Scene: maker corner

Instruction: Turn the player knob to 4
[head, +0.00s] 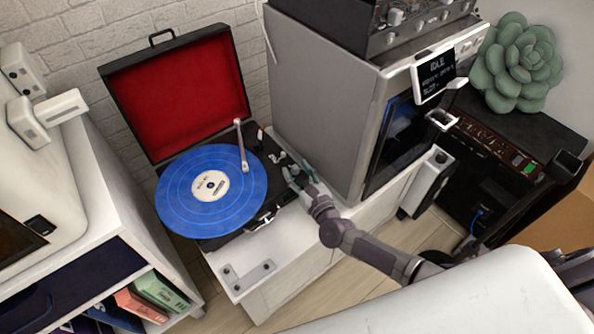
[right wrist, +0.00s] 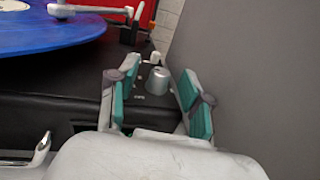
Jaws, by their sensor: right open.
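The record player (head: 240,226) stands open on a white cabinet, its red-lined lid raised at the back and a blue record on its platter. My right gripper (head: 293,178) is at the player's right edge. In the right wrist view my right gripper (right wrist: 158,92) is open, with teal pads on its fingers. A small silver knob (right wrist: 158,80) on the black deck shows between and beyond the fingertips, with no visible contact. Small marks lie beside the knob, too small to read. In the head view the gripper partly hides the knob area. My left gripper is not in view.
A large grey machine (head: 318,100) with a display stands close to the right of the player. The white tonearm (head: 242,150) reaches over the blue record (head: 170,193). A white shelf (head: 110,190) stands at the left. Bare cabinet top (head: 285,245) lies in front of the player.

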